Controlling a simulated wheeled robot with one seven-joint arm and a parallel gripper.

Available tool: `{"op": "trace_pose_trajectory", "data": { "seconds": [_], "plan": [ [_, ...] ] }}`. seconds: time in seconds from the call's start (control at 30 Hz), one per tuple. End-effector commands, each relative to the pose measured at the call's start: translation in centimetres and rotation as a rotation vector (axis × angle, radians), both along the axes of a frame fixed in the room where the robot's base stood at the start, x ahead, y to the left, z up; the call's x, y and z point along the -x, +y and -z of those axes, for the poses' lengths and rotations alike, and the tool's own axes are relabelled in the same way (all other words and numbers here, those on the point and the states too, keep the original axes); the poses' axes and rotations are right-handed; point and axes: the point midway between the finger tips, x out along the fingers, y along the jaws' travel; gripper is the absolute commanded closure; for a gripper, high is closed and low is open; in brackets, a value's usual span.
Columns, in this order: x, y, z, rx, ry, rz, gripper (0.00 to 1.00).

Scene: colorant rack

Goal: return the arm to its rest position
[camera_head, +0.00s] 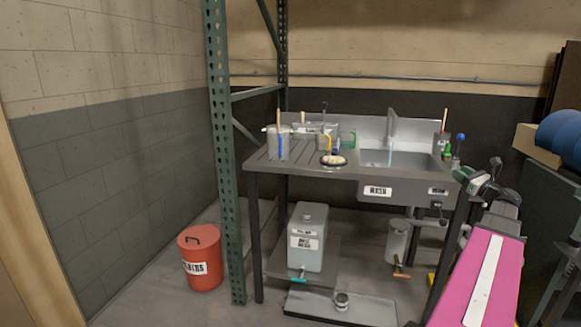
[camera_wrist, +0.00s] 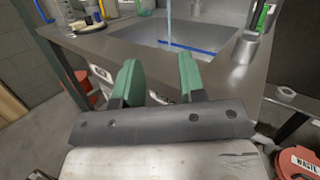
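My gripper (camera_wrist: 158,68) shows its two green fingers spread apart in the wrist view, with nothing held between them. In the camera_head view my gripper (camera_head: 478,169) is at the right, by the right end of the sink counter (camera_head: 305,164). My pink arm, with a white stripe, runs from the lower right up towards it. In the wrist view the fingers point towards the counter's front edge and the sink basin (camera_wrist: 195,30). Whether the fingers touch the counter cannot be told.
The counter holds beakers (camera_head: 279,144), a small dish (camera_head: 333,160) and a cup with tools (camera_head: 451,163) near my gripper. A grey container (camera_head: 307,238) stands on the low shelf. A red bin (camera_head: 201,260) stands left of a green rack post (camera_head: 221,150). Blue drums (camera_head: 562,135) are at far right.

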Motion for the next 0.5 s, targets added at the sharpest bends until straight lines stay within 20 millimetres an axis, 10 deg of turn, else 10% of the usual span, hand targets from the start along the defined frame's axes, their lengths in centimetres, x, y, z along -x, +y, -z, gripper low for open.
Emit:
{"op": "trace_pose_trajectory", "data": {
  "seconds": [0.5],
  "plan": [
    [-2.6, 13.9, 10.0, 0.462, 0.14, -0.172, 0.63]
  ]
}}
